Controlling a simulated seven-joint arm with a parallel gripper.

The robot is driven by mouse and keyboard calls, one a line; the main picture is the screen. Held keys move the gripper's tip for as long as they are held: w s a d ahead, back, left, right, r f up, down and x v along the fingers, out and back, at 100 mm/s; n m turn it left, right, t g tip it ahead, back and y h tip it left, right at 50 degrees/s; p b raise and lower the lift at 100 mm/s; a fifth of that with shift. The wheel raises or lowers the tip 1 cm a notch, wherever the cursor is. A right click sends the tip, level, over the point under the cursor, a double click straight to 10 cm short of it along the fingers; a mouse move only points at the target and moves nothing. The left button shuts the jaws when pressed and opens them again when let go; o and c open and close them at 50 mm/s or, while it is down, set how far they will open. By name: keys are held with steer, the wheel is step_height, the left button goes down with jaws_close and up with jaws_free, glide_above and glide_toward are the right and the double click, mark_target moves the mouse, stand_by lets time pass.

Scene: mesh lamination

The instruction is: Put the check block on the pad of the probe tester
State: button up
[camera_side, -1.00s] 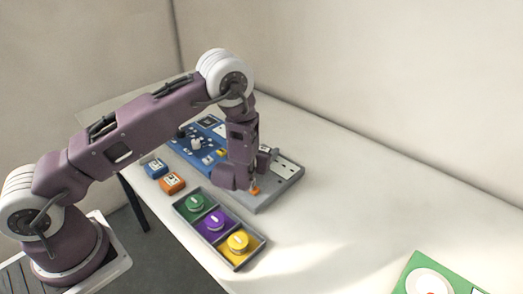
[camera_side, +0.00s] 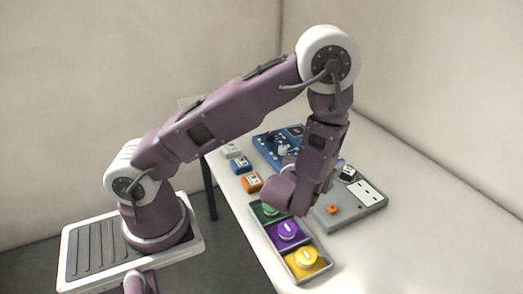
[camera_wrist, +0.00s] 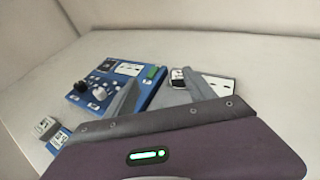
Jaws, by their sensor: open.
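A small orange block (camera_side: 332,209), which looks like the check block, lies on the near left part of a grey base (camera_side: 357,214). The base, which may be the probe tester, carries a white slotted plate (camera_side: 371,191) and a small black-and-white part (camera_side: 347,173). I cannot make out a pad's edges around the block. My gripper (camera_wrist: 160,76) is open, its two grey fingers apart with nothing between them. In the side view it is left of the orange block and apart from it; its fingertips are hard to see. The wrist view does not show the block.
A blue panel (camera_side: 264,142) with knobs and a display stands behind the gripper. White (camera_side: 232,150), blue (camera_side: 241,165) and orange (camera_side: 252,182) labelled blocks line the table's left edge. A tray (camera_side: 297,251) holds green, purple and yellow discs. The right of the table is clear.

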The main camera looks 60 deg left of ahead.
steer(key=s+a+r+n+g+y, duration=0.35)
steer(key=s+a+r+n, duration=0.25)
steer(key=s+n, duration=0.2)
steer(key=s+a+r+n+g+y, duration=0.2)
steer(key=s+a+r+n+g, duration=0.35)
steer(key=s+n, duration=0.2)
steer(key=s+d+n+g+h, duration=0.2)
steer(key=s+d+n+h, duration=0.4)
steer(key=s+n, duration=0.3)
steer(key=s+d+r+n+t+h, duration=0.1)
steer(key=d+r+n+t+h, duration=0.3)
steer(key=d, duration=0.7)
steer(key=shift+s+d+r+n+h, duration=0.3)
steer(key=shift+r+n+h, duration=0.25)
steer(key=shift+r+h, duration=0.55)
steer(key=shift+f, duration=0.15)
